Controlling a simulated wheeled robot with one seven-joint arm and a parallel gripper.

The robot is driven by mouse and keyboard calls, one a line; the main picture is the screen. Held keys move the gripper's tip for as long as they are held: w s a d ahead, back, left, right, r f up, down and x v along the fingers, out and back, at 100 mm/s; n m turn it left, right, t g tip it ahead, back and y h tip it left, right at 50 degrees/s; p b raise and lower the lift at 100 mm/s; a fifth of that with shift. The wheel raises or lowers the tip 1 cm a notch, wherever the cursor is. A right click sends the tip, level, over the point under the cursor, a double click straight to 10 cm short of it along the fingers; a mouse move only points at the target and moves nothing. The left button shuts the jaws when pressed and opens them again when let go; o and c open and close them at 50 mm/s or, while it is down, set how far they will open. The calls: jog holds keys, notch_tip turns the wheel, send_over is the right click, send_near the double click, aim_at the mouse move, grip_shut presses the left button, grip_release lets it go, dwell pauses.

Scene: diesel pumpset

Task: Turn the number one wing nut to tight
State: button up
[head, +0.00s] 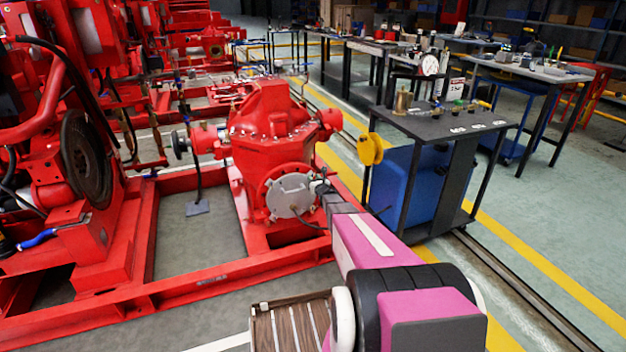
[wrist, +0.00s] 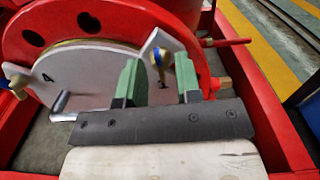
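The round silver cover plate (head: 288,196) sits on the front of the red pump casing. In the wrist view the plate (wrist: 95,85) bears a black "4" near its left side. A wing nut with blue and yellow parts (wrist: 159,60) shows at the plate's upper right, by a pale angular tab. No number one can be read beside it. My gripper (wrist: 160,82) is open, its two green fingertips apart on either side of this nut; contact cannot be told. In the head view my gripper (head: 322,187) is at the plate's right edge, small and partly hidden by my arm.
Another blue and yellow fastener (wrist: 17,83) is at the plate's left edge. Red frame rails surround the pump (head: 268,125). A dark cart (head: 440,122) with a blue body stands to the right.

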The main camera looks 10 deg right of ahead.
jog(key=shift+w+a, duration=0.1)
jog(key=shift+w, duration=0.55)
grip_shut()
